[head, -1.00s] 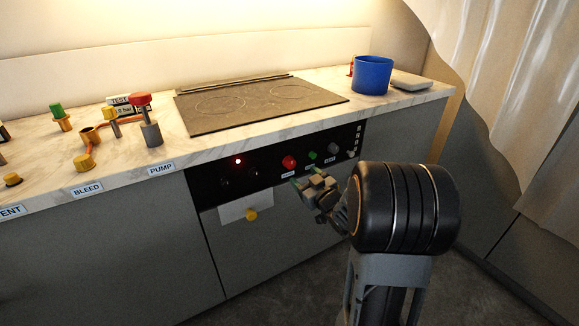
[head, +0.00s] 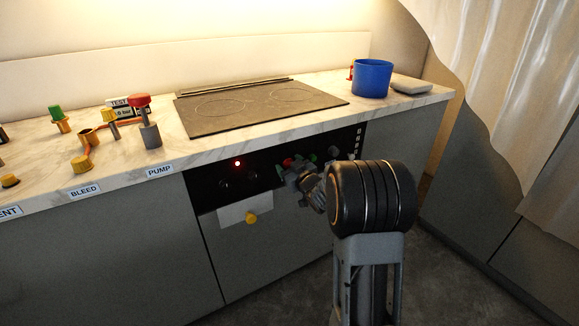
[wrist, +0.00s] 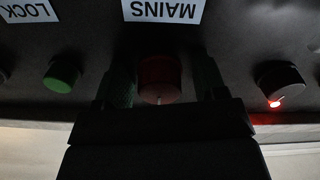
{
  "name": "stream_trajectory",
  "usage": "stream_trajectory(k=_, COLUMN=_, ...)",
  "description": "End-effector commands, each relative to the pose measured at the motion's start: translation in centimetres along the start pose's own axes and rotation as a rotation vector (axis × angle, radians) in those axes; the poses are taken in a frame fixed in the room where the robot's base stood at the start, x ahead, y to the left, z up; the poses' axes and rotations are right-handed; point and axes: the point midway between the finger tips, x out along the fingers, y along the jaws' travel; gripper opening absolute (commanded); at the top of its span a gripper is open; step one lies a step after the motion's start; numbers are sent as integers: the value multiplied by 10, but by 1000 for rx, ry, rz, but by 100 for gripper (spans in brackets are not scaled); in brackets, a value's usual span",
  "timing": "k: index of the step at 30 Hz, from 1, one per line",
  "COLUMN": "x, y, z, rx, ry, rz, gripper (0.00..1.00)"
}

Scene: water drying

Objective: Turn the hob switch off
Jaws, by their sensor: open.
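The hob (head: 255,104) is a dark plate in the worktop, with a black control panel (head: 208,193) below it. A red knob (wrist: 160,80) shows upside down in the wrist view, beside a MAINS label (wrist: 163,10). My gripper (wrist: 162,82) is open, with one finger on each side of the red knob; I cannot tell if they touch it. In the head view my gripper (head: 291,169) mostly covers this knob. A black knob (wrist: 280,80) with a glowing red mark stands apart on the right. No label reading hob is legible.
A green knob (wrist: 62,75) with a LOCK label (wrist: 27,10) is on the left in the wrist view. A yellow knob (head: 251,218) sits below the panel. A blue pot (head: 372,78) and several valves stand on the worktop (head: 210,149).

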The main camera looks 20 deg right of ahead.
Motion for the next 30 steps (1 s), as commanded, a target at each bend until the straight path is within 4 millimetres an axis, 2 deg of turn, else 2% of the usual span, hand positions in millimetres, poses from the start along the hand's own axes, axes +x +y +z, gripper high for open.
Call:
stream_trajectory(k=2, x=0, y=0, z=0, rx=0, ry=0, rz=0, gripper=61)
stream_trajectory(k=16, x=0, y=0, z=0, rx=0, ry=0, rz=0, gripper=16)
stream_trajectory(k=23, x=0, y=0, z=0, rx=23, ry=-1, rz=-1, gripper=16)
stream_trajectory(k=30, x=0, y=0, z=-1, rx=151, ry=-1, rz=-2, gripper=16)
